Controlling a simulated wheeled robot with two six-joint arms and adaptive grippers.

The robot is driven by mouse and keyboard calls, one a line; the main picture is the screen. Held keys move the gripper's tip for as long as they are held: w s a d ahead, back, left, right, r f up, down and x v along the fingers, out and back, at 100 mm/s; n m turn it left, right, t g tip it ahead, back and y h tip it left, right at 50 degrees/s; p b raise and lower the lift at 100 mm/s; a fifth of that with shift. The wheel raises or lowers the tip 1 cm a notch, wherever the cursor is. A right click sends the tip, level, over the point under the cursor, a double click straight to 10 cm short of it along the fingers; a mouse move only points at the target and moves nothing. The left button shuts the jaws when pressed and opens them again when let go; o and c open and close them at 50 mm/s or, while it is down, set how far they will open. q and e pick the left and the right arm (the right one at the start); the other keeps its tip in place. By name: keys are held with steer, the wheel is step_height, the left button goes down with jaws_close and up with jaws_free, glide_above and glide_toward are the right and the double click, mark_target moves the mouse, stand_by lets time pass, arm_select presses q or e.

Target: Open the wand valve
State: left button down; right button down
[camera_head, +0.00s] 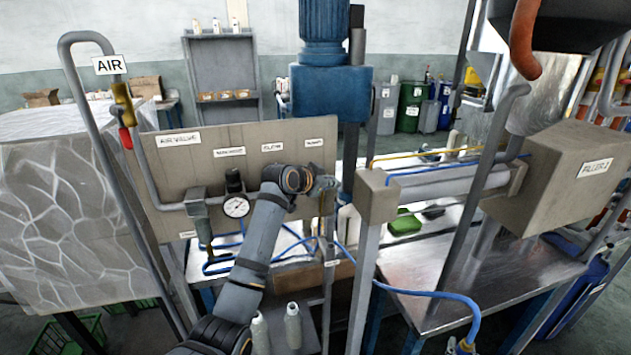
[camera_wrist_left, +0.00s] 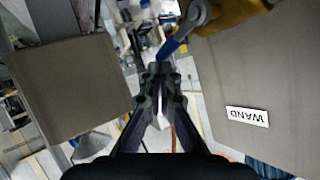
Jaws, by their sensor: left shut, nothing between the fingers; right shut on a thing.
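My left arm reaches up from the lower left in the head view. My left gripper (camera_head: 325,184) is in front of the right end of the beige air-valve panel (camera_head: 225,165), and its fingertips are hard to make out there. In the left wrist view, the gripper (camera_wrist_left: 160,72) is shut and empty. The wand valve's lever, grey metal with a blue grip (camera_wrist_left: 172,46), is just beyond the fingertips; I cannot tell whether they touch. Its brass-coloured body (camera_wrist_left: 228,14) is at the top, partly cut off. An upside-down WAND label (camera_wrist_left: 247,116) is on the panel. My right gripper is not seen.
A round gauge (camera_head: 236,206) is on the panel left of my arm. A beige post (camera_head: 375,198) stands right of the gripper. A blue hose (camera_head: 425,292) crosses in front of the metal table (camera_head: 450,265). Two pale bottles (camera_head: 292,325) stand low near my arm.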

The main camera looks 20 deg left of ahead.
arm_select(q)
steer(key=shift+a, duration=0.15)
steer(key=shift+s+a+f, duration=0.35)
steer(key=shift+s+a, duration=0.1)
steer(key=shift+a, duration=0.05)
steer(key=shift+r, duration=0.1)
arm_select(e)
steer(key=shift+r, duration=0.15)
